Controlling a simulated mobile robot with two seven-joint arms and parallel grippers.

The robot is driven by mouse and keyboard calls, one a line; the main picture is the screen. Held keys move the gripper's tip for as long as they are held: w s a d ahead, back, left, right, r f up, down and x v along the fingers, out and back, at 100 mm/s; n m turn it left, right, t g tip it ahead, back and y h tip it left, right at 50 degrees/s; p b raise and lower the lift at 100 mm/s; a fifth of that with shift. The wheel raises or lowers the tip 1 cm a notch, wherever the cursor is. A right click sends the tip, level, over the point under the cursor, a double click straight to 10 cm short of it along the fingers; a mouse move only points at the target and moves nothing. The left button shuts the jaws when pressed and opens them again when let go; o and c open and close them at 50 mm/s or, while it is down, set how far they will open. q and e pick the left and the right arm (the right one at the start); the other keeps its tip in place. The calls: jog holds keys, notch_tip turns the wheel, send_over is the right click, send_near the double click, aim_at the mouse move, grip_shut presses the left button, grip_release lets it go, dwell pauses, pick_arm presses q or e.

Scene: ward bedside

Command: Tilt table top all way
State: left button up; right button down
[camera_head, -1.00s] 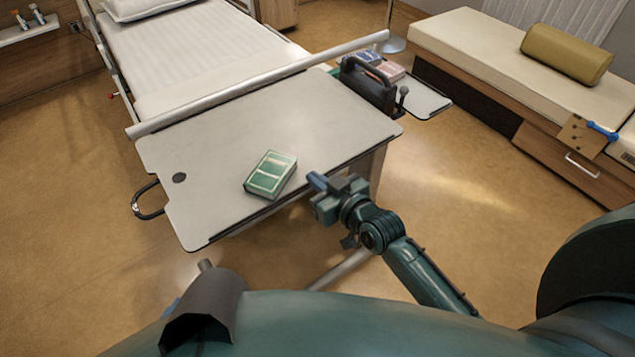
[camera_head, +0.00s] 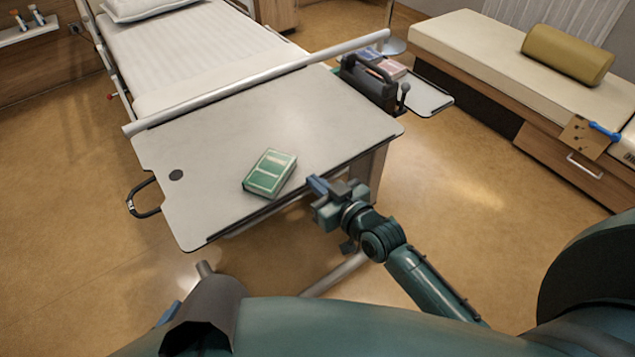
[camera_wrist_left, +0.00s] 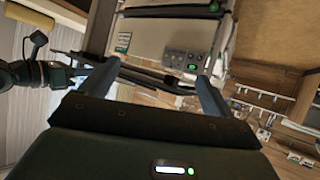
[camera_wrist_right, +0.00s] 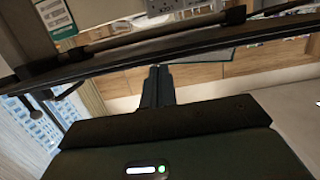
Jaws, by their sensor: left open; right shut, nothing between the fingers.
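The overbed table top (camera_head: 220,190) is a pale grey panel at the foot of the bed, with a white rail (camera_head: 250,84) along its far edge. Its tilt angle is hard to judge. A green boxed item (camera_head: 270,173) rests on it near the near edge. A black loop handle (camera_head: 143,199) sticks out at its left edge. A dark lever with a round knob (camera_head: 404,90) stands at its right. My right gripper (camera_head: 318,184) is shut and empty at the near edge; contact is unclear. My left gripper (camera_wrist_left: 155,88) is open and empty in the left wrist view.
A black caddy (camera_head: 370,85) stands by the table's far right corner, beside a small side shelf (camera_head: 432,98). The bed (camera_head: 210,50) lies beyond. A padded bench (camera_head: 490,55) with a bolster (camera_head: 566,54) is at the right. Floor between table and bench is clear.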

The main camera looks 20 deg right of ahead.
pick_arm(q)
notch_tip(320, 180, down, 9)
jog(key=m+t+b, duration=0.2)
jog(key=b, duration=1.7)
jog(key=shift+w+d+h, duration=0.35)
jog(key=shift+d+h, duration=0.05)
pick_arm(e)
notch_tip(320, 180, down, 11)
jog(key=w+t+y, duration=0.1)
jog(key=t+y, duration=0.1)
jog(key=t, duration=0.3)
jog(key=shift+w+a, duration=0.25)
pick_arm(q)
jog(key=shift+r, duration=0.1)
jog(key=shift+r, duration=0.1)
pick_arm(e)
jog(key=shift+r, duration=0.1)
